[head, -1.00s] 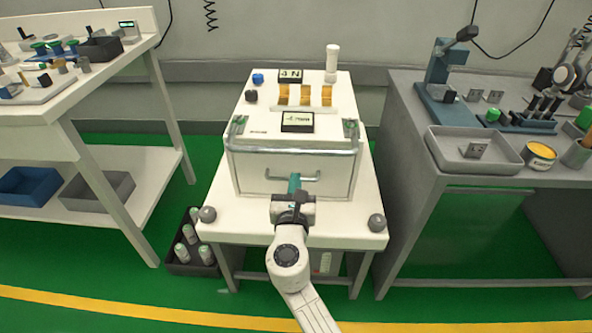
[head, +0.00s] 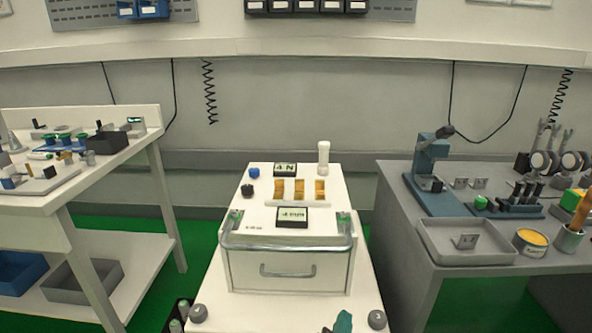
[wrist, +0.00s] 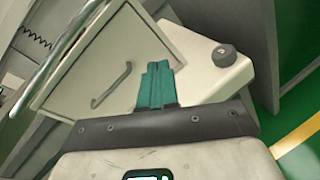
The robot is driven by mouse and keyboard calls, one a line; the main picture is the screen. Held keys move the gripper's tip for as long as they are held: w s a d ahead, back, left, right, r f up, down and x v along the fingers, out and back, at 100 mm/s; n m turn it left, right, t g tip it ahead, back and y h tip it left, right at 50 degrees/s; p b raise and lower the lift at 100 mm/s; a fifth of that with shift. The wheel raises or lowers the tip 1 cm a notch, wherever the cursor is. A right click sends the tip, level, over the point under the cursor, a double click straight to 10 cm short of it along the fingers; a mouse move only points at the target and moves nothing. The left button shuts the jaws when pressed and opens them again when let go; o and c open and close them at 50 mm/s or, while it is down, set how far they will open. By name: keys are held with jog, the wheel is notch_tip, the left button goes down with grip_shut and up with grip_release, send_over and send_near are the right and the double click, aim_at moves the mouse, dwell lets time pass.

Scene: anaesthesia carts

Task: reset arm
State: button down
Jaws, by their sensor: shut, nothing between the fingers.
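My gripper (wrist: 157,82) has teal fingers that are pressed together and hold nothing in the wrist view. In the head view only a small teal part of my gripper (head: 343,322) shows at the bottom edge; the rest of the arm is out of frame. The white anaesthesia cart (head: 254,222) stands in the middle. Its drawer front (head: 250,270) looks closed and has a metal handle (head: 288,273). In the wrist view the drawer handle (wrist: 111,86) is left of my fingers, apart from them.
A grey round corner knob (wrist: 224,56) stands on the cart's base to the right of my fingers. A white bench (head: 152,235) with bins is at left. A grey bench (head: 400,240) with a tray (head: 425,237) and tools is at right. Green floor shows between.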

jog(key=s+d+f+m+g+h, duration=0.1)
jog(key=s+d+f+m+g, duration=0.3)
jog(key=s+d+m, duration=0.4)
jog(key=s+d+f+m+g+h, duration=0.1)
jog(key=s+d+f+m+g, duration=0.35)
jog(key=s+d+m, duration=0.35)
jog(key=s+d+f+m+g+y, duration=0.1)
jog(key=s+f+m+g+y, duration=0.15)
jog(key=s+m, duration=0.55)
jog(key=s+d+f+m+g+y, duration=0.1)
jog(key=s+m+g+y, duration=0.25)
jog(key=s, duration=0.75)
notch_tip(320, 180, up, 20)
jog(key=p, duration=1.9)
jog(key=shift+a+f+y+p, duration=0.15)
jog(key=shift+f+y+p, duration=0.1)
jog(key=shift+y+p, duration=0.1)
